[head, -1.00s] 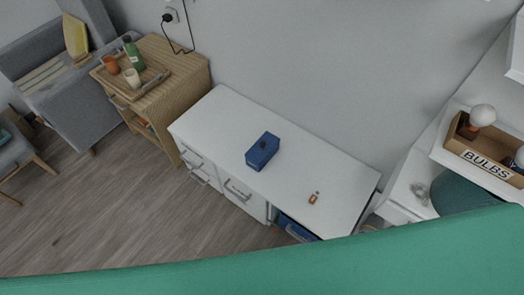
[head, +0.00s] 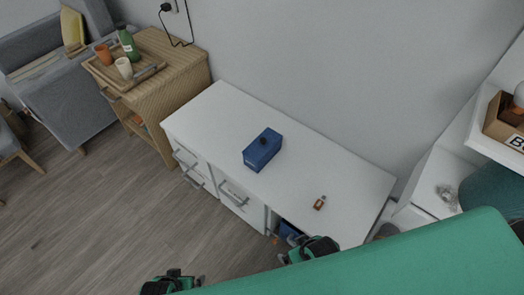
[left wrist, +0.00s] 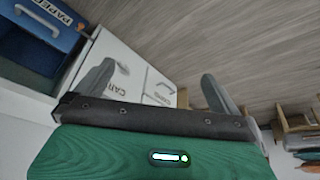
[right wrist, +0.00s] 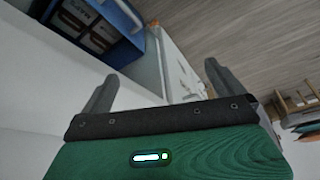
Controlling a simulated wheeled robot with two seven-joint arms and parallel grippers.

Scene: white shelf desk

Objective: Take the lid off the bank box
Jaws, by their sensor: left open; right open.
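The bank box (head: 262,150) is a small blue box with a dark round knob on its top. It sits on the white desk top (head: 215,110), left of the middle, and its lid is on. My left gripper (head: 172,278) is at the bottom edge of the head view, well in front of and below the box, open and empty. My right gripper (head: 308,248) is by the front edge of the desk, right of the box, also open and empty. The open fingers also show in the left wrist view (left wrist: 155,85) and right wrist view (right wrist: 158,82). Neither touches the box.
A small orange-brown item (head: 320,203) lies on the desk, right of the box. Drawers and a blue bin (left wrist: 45,40) marked PAPER are below. A wooden cabinet (head: 170,85) with a tray stands left. A bulb carton (head: 505,122) sits on the right shelf.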

